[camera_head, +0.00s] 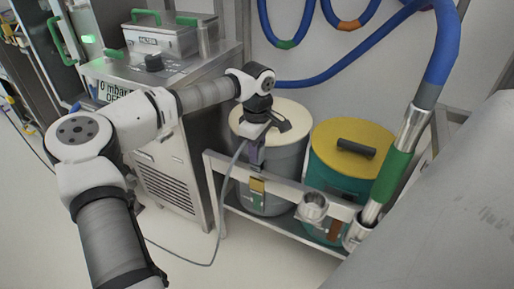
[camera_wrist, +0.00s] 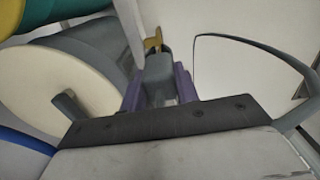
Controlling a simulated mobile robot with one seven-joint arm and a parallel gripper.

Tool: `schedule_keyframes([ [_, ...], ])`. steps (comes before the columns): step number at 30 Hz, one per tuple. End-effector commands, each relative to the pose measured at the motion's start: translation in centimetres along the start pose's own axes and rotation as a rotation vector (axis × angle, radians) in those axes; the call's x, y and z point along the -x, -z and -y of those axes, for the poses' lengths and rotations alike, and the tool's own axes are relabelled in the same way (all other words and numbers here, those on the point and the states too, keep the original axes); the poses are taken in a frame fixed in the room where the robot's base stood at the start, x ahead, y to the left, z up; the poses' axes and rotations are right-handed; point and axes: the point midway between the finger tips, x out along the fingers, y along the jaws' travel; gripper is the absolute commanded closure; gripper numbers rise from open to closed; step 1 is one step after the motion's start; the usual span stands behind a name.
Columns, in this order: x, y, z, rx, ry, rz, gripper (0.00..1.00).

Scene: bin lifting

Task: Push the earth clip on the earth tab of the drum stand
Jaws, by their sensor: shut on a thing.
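My gripper (camera_head: 257,158) points down in front of the cream-lidded drum, above the front rail of the drum stand (camera_head: 290,193). Its purple fingers are shut on the grey earth clip (camera_wrist: 158,80), which sits between them in the wrist view. The brass-coloured earth tab (camera_head: 257,185) stands at the front rail, just below the gripper. In the wrist view the tab (camera_wrist: 153,41) shows just beyond the clip's far end. Whether clip and tab touch cannot be told. The fingers mostly hide the clip in the head view.
A grey cable (camera_head: 224,190) hangs from the clip to the floor. A cream-lidded drum (camera_head: 285,155) and a yellow-lidded drum (camera_head: 352,140) stand behind the rail. A metal cup-like fitting (camera_head: 313,207) and a green-banded hose wand (camera_head: 393,175) are to the right. A steel cabinet (camera_head: 170,165) is left.

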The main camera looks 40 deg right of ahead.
Motion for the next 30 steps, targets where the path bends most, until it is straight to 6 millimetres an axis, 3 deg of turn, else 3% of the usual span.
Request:
schedule_keyframes([
  [16, -2.8, 0.0, 0.0, 0.000, -0.001, 0.001, 1.00],
  [30, -3.1, 0.0, 0.0, 0.000, 0.000, 0.000, 1.00],
])
